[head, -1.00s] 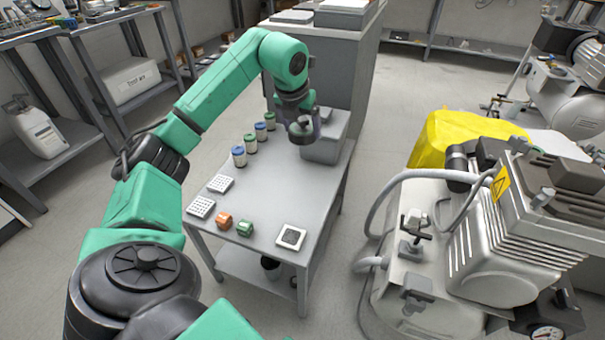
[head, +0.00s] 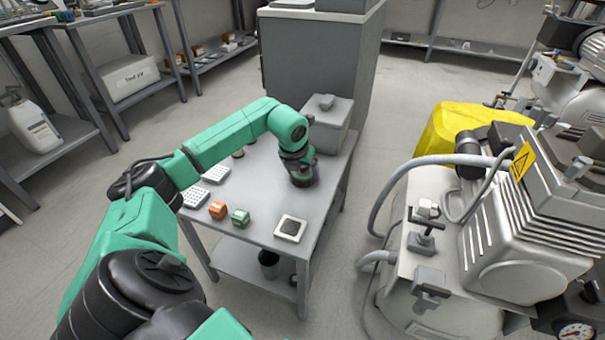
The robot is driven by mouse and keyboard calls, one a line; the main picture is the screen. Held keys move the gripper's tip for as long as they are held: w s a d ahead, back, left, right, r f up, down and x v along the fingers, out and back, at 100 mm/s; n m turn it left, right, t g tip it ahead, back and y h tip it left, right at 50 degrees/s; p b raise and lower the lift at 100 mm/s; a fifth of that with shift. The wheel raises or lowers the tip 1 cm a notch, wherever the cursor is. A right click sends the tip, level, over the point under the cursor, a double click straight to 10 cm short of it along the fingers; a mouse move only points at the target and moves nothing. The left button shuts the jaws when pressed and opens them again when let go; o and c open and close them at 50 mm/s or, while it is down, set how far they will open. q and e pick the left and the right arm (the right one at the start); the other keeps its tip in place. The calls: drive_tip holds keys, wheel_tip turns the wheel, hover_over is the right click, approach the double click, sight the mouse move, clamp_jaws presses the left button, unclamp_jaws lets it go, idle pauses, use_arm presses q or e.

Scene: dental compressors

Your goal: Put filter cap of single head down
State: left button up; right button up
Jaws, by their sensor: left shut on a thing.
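My left gripper (head: 303,179) points down over the right half of the small grey table (head: 262,212), beside the grey box at its back. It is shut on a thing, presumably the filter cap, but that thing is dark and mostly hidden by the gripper. I cannot tell whether it touches the tabletop. A large pale compressor (head: 520,225) with a ribbed head and grey hoses stands to the right of the table. My right gripper is out of view.
An orange block (head: 217,210), a green block (head: 240,218) and a white square tray with a dark centre (head: 291,229) lie near the table's front. White perforated trays (head: 216,174) lie at left. A grey box (head: 326,118) stands at the back.

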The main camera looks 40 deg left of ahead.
use_arm(q)
drive_tip(key=o, duration=1.1)
